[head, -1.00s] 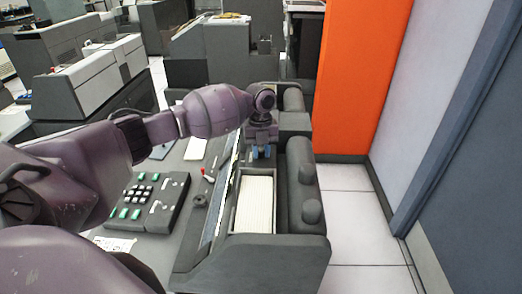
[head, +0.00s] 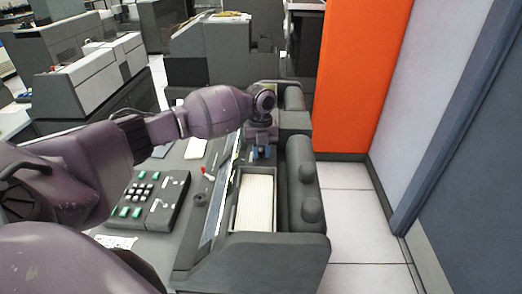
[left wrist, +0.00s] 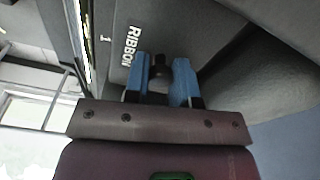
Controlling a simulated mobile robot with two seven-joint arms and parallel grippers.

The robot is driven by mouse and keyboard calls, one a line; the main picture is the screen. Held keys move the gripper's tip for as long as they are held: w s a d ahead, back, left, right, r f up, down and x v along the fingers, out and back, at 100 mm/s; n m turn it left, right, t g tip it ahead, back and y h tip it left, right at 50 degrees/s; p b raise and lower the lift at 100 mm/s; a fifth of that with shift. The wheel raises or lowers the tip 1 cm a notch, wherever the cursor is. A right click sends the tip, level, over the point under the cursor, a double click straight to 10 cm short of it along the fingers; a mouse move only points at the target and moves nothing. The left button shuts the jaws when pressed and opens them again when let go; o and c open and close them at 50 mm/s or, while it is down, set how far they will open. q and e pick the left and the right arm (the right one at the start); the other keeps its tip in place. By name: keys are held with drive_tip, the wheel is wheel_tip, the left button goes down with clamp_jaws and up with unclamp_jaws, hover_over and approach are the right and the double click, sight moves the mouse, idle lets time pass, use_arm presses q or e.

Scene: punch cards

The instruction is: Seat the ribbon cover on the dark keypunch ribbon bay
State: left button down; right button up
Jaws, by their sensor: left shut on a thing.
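My left gripper (head: 261,152) points down over the far part of the grey keypunch (head: 265,262), beyond the card tray. In the left wrist view its blue fingers (left wrist: 164,76) are shut on a small dark knob (left wrist: 160,68), which I take for the knob of the ribbon cover. A dark grey surface marked "RIBBON" and "1" (left wrist: 133,45) lies just beyond the fingers. I cannot tell where the cover ends and the bay begins, or whether there is a gap between them. My right gripper is not in view.
A card tray with cream cards (head: 257,205) lies nearer than the gripper. Rounded dark housings (head: 301,185) run along its right. A keypad (head: 150,200) sits on the desk at left. An orange panel (head: 362,75) stands behind at right, with floor clear before it.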

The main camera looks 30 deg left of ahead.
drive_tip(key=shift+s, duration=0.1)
use_arm(q)
drive_tip(key=shift+f, duration=0.1)
drive_tip(key=c, duration=1.2)
unclamp_jaws()
drive_tip(key=o, duration=0.3)
drive_tip(key=shift+o, duration=0.2)
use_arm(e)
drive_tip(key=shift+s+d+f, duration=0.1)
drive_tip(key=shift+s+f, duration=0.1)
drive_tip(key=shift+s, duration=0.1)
use_arm(q)
drive_tip(key=shift+o, duration=0.4)
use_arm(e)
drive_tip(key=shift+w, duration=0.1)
use_arm(q)
drive_tip(key=o, duration=0.3)
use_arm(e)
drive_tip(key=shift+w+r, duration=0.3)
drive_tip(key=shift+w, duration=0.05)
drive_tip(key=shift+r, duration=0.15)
